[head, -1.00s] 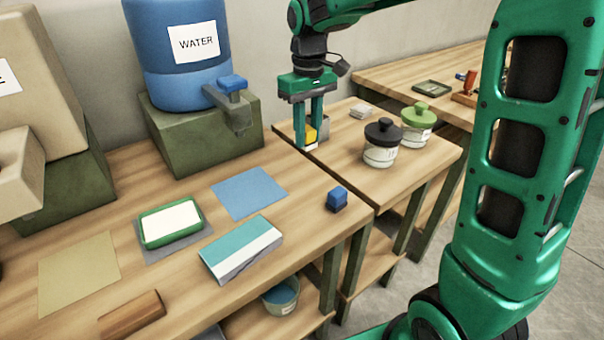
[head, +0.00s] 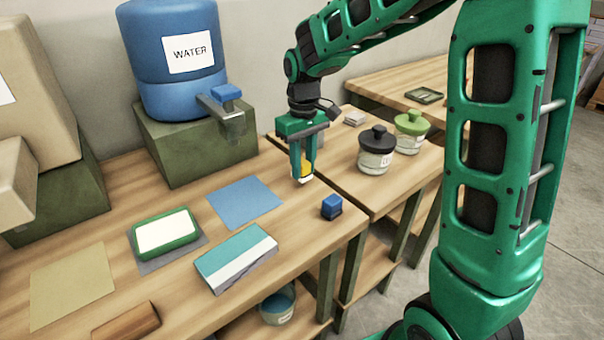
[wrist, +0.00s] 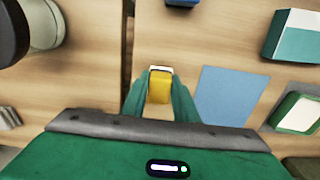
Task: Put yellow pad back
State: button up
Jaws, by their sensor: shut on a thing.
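My gripper (head: 303,172) is shut on the yellow pad (head: 307,166), a small yellow block with a white end. It holds the pad upright near the table's right part, behind the blue pad; any gap below it is hard to judge. In the wrist view the yellow pad (wrist: 159,89) sits between the green fingers, its white end away from the palm. A tan-yellow sheet (head: 72,282) lies flat at the table's front left. A blue sheet (head: 243,202) lies left of my gripper.
A small blue pad (head: 331,208) stands near the right edge. A green-framed white tray (head: 166,233) and a teal-white block (head: 236,258) lie between the sheets. The blue water barrel (head: 178,85) stands behind. Black-lidded (head: 375,152) and green-lidded (head: 410,132) jars stand right.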

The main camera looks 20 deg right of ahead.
jog(key=shift+f, duration=1.3)
jog(key=shift+f, duration=0.1)
jog(key=o, duration=1.1)
